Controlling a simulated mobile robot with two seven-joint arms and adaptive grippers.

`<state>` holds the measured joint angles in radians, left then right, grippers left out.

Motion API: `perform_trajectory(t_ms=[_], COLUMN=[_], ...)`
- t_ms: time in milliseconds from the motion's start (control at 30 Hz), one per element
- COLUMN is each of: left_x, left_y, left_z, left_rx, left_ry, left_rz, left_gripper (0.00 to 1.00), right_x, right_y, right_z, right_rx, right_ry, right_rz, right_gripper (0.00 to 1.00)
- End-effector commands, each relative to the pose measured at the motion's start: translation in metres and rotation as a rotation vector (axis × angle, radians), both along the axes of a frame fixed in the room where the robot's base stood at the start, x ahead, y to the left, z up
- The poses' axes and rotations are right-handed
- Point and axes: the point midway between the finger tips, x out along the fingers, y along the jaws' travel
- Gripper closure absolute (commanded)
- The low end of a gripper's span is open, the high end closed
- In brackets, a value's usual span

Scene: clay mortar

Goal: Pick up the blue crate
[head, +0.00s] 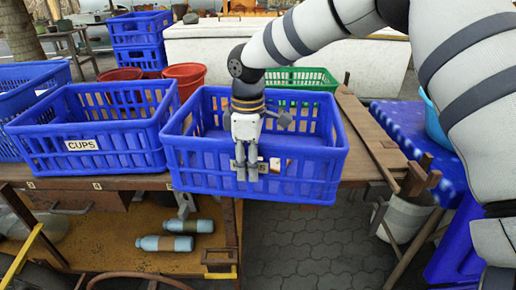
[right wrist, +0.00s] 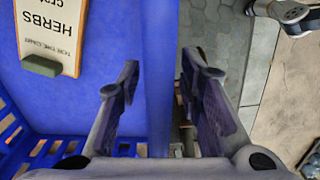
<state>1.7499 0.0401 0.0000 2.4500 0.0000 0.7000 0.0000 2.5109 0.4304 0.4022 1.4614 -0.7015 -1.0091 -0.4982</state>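A blue slatted crate (head: 305,176) sits at the table's front edge in the head view, a label on its front partly hidden behind my fingers. My right gripper (head: 246,172) points down at the middle of its front wall. In the right wrist view my right gripper (right wrist: 160,85) is open, with a blue edge of the crate (right wrist: 158,110) between its fingers; contact cannot be told. A card reading "HERBS" (right wrist: 50,28) shows upside down against the blue. Another blue crate (head: 100,158), labelled "CUPS", stands to the left.
A green crate (head: 315,76) and red pots (head: 186,75) stand behind. Stacked blue crates (head: 140,27) are at the back left. Bottles (head: 165,243) lie on the lower shelf. A white bucket (head: 405,215) stands at the right. The paved floor (head: 310,245) in front is clear.

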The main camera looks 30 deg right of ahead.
Motion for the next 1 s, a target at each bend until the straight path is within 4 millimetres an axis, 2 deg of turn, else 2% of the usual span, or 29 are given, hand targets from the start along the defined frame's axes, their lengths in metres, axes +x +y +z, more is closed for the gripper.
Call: perform_trajectory(t_ms=[33, 167, 200, 700, 867, 1000], left_x=[0.000, 0.000, 0.000, 0.000, 0.001, 0.004], left_y=[0.000, 0.000, 0.000, 0.000, 0.000, 0.000], left_z=[0.000, 0.000, 0.000, 0.000, 0.001, 0.004], left_rx=[0.000, 0.000, 0.000, 0.000, 0.000, 0.000], left_ry=[-0.001, 0.000, 0.000, -0.002, -0.005, -0.015], left_rz=[0.000, 0.000, 0.000, 0.000, 0.000, 0.000], left_gripper=[1.00, 1.00, 1.00, 1.00, 1.00, 1.00], right_x=[0.000, 0.000, 0.000, 0.002, 0.002, -0.001], right_y=[0.000, 0.000, 0.000, 0.000, 0.000, 0.001], right_z=[0.001, 0.001, 0.001, 0.005, 0.019, 0.041], right_rx=[-0.001, -0.001, -0.001, -0.001, -0.001, -0.002], right_ry=[-0.001, -0.001, -0.001, -0.007, -0.009, -0.012], right_rz=[0.000, 0.000, 0.000, 0.001, 0.001, 0.002], right_gripper=[0.67, 0.96, 1.00, 1.00, 1.00, 1.00])
